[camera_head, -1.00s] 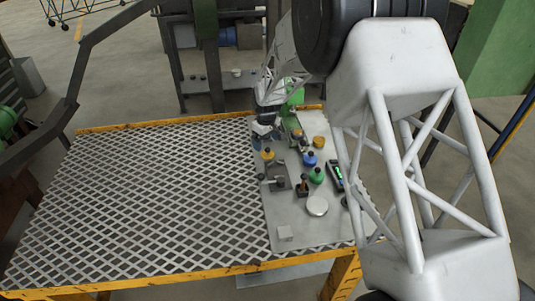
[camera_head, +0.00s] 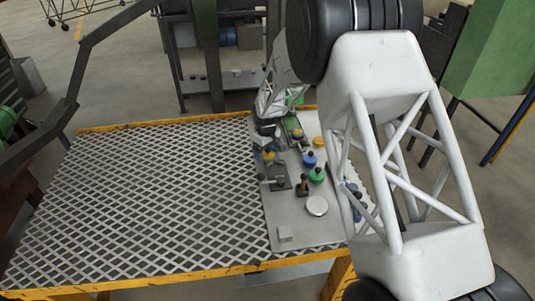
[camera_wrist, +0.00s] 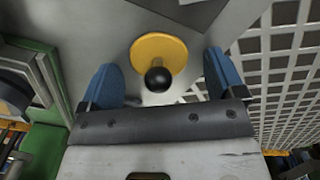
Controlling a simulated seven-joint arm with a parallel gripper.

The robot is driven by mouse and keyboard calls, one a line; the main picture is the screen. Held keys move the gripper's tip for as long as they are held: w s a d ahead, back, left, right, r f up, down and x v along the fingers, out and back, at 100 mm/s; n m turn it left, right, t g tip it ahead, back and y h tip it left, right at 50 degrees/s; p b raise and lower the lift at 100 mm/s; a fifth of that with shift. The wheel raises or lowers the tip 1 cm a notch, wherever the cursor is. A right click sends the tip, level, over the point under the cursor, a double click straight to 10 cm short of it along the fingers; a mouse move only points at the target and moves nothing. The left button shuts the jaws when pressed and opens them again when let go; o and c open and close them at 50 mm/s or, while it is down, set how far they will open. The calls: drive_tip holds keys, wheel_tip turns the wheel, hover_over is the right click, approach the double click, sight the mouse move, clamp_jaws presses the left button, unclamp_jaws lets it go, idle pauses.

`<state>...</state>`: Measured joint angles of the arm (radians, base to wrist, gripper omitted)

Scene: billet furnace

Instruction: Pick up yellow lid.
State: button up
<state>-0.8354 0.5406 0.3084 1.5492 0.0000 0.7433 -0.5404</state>
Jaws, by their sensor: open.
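The yellow lid (camera_wrist: 152,50) is round with a black ball knob and lies on the grey plate in the wrist view. My gripper (camera_wrist: 160,78) is open, with one blue finger on each side of the lid and a gap to each. The knob is between the fingers and nothing is gripped. In the head view the yellow lid (camera_head: 267,156) is at the left edge of the grey plate, just below my gripper (camera_head: 264,142), which partly hides it. The height gap between them is hard to tell.
A blue lid (camera_head: 309,159), a green lid (camera_head: 317,175), a silver disc (camera_head: 317,206) and a small light block (camera_head: 285,233) stand on the plate. Another yellow round piece (camera_head: 319,141) is farther back. The mesh tabletop (camera_head: 150,200) to the left is clear.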

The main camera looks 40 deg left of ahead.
idle(0.4)
drive_tip(key=c, duration=1)
drive_tip(key=shift+r, duration=5)
drive_tip(key=shift+w, duration=0.1)
drive_tip(key=w+d, duration=0.4)
drive_tip(key=w, duration=0.2)
drive_tip(key=w+d, duration=0.5)
drive_tip(key=w, duration=0.1)
drive_tip(key=w+d+f, duration=0.1)
drive_tip(key=w+d, duration=0.3)
drive_tip(key=w, duration=0.2)
drive_tip(key=shift+w+d, duration=0.15)
drive_tip(key=shift+w, duration=0.1)
